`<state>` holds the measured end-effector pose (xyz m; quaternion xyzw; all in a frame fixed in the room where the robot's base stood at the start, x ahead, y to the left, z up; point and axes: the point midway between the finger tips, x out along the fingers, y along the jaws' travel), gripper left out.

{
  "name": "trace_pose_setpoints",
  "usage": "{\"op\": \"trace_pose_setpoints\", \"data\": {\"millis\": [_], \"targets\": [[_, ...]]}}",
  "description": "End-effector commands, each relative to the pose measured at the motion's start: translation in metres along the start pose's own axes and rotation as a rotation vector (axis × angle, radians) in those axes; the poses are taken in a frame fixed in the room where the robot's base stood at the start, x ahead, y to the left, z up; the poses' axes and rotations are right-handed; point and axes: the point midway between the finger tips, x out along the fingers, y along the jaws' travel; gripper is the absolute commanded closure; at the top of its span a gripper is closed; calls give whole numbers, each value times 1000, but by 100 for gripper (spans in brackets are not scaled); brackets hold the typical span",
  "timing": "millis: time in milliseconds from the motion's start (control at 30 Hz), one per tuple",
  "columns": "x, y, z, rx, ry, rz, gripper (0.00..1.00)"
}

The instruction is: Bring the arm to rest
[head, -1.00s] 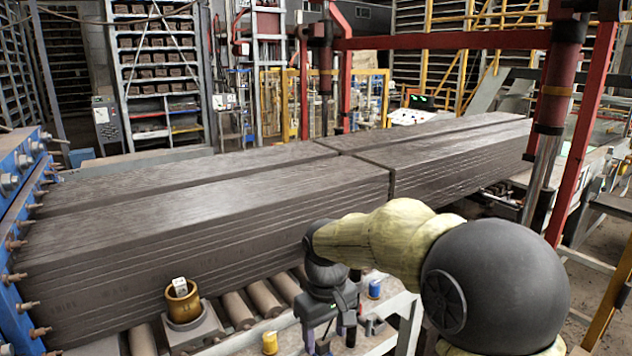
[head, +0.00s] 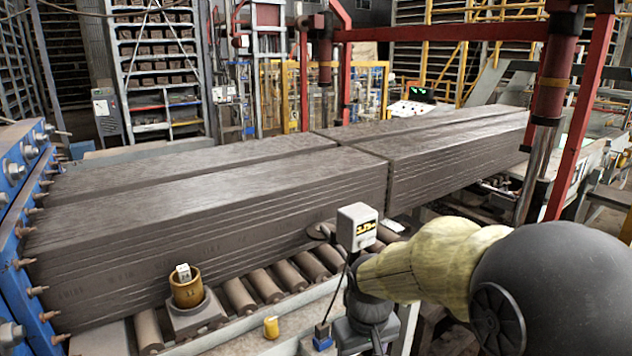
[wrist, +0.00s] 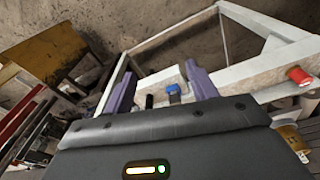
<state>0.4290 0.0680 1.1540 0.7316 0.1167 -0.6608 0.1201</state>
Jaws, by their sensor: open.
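My gripper (wrist: 160,90) shows in the wrist view with its two purple fingers apart and nothing between them. Beyond the fingers are a white frame and a small blue object, apart from the fingertips as far as I can tell. In the head view my arm reaches in from the lower right, and its wrist end is at the bottom edge, right of centre. The fingers themselves are hidden there.
A brown cup (head: 187,288) with a white cube (head: 184,272) in it stands on a block by the rollers (head: 265,284). A yellow object (head: 271,328) sits on the front rail. Stacked dark slabs (head: 200,220) fill the middle.

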Motion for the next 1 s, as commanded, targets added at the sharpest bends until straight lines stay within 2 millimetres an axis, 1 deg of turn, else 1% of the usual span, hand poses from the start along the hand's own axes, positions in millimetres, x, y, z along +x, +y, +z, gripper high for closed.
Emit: {"op": "trace_pose_setpoints", "data": {"millis": [33, 200, 300, 367, 467, 1000], "targets": [[4, 7, 14, 42, 11, 5, 42], [21, 27, 65, 210, 75, 22, 42], [27, 34, 88, 287, 106, 29, 42], [30, 36, 97, 316, 119, 33, 42], [32, 37, 103, 338, 128, 34, 42], [32, 37, 102, 335, 128, 34, 42]]}}
